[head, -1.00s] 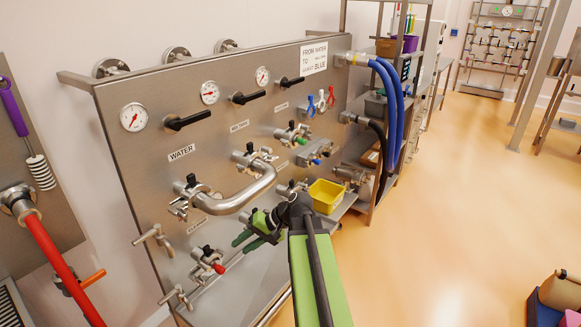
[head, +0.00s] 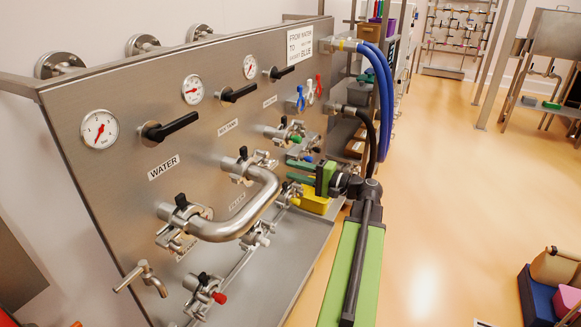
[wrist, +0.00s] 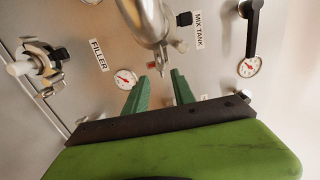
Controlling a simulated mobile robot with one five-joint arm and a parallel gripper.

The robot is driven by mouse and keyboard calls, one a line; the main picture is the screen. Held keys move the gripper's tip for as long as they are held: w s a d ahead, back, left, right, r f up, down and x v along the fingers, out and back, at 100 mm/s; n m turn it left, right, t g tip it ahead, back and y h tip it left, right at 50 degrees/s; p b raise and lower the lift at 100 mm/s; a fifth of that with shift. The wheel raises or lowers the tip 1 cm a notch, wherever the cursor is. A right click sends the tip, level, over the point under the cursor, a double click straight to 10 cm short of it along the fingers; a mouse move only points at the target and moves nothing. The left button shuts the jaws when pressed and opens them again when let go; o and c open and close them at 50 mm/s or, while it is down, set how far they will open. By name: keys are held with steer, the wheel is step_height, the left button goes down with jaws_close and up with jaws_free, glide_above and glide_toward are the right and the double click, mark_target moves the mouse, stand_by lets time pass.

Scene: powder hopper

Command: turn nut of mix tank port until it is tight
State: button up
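In the wrist view the label MIX TANK (wrist: 199,30) stands beside the pipe's end (wrist: 148,18). A clamp (head: 250,165) with a small wing nut sits around that upper pipe end; whether the nut is tight cannot be told. My gripper (head: 290,171) is right of the pipe, its green fingers pointing left. In the wrist view my gripper (wrist: 158,85) is open and empty, its fingers apart, short of the clamp. The nut is small there and hard to make out.
Black valve handles (head: 170,127) and gauges (head: 99,129) line the panel's top. A yellow bin (head: 315,202) sits behind my gripper. Blue hoses (head: 384,90) hang at the panel's right end. Open floor (head: 440,220) lies to the right.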

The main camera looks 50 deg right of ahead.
mark_target(272, 162)
steer(key=shift+x, duration=4.35)
jaws_close()
